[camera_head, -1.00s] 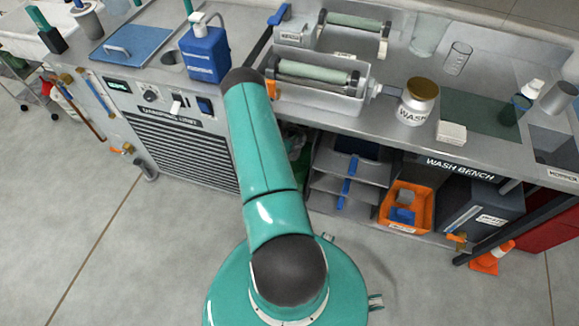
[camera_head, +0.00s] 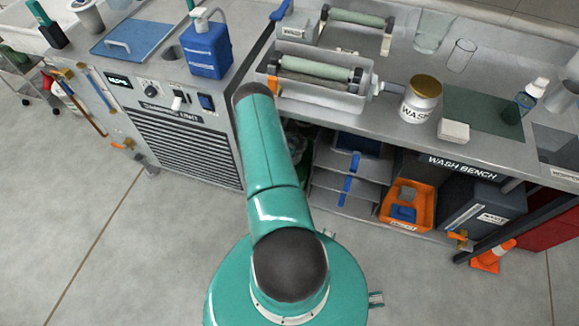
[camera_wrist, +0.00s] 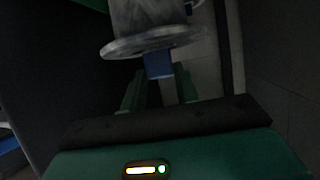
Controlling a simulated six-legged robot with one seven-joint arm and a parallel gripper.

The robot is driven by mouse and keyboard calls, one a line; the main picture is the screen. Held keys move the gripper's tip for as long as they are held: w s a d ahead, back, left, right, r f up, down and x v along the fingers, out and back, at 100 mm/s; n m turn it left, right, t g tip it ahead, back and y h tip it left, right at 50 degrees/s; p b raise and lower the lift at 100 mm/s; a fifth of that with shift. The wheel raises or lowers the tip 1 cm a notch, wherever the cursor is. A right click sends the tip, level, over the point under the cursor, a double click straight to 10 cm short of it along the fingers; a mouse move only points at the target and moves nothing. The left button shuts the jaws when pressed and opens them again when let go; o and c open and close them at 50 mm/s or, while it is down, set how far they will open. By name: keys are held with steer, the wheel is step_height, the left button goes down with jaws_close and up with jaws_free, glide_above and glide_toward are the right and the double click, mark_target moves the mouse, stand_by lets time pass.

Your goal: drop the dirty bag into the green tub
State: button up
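In the wrist view, a grey, cloudy bag (camera_wrist: 150,14) with a pale round rim sits at the top; I take it for the dirty bag. A blue tab (camera_wrist: 158,64) points from it toward my gripper (camera_wrist: 161,76). My two green fingers stand apart, one on each side of the tab's end, with narrow gaps seeming to show. A green edge (camera_wrist: 95,4) at the top left may be the green tub; too little shows to be sure. In the head view, my arm reaches under the bench, and its gripper and the bag are hidden.
Dark walls stand close on both sides in the wrist view. Grey shelves with blue handles (camera_head: 348,185) and an orange bin (camera_head: 408,207) stand to the right, a vented cabinet (camera_head: 185,145) to the left. The floor in front is clear.

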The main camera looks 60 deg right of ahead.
steer(key=o, duration=0.5)
steer(key=shift+o, duration=0.2)
steer(key=v, duration=1.3)
steer(key=shift+a+r, duration=0.2)
steer(key=shift+a, duration=0.15)
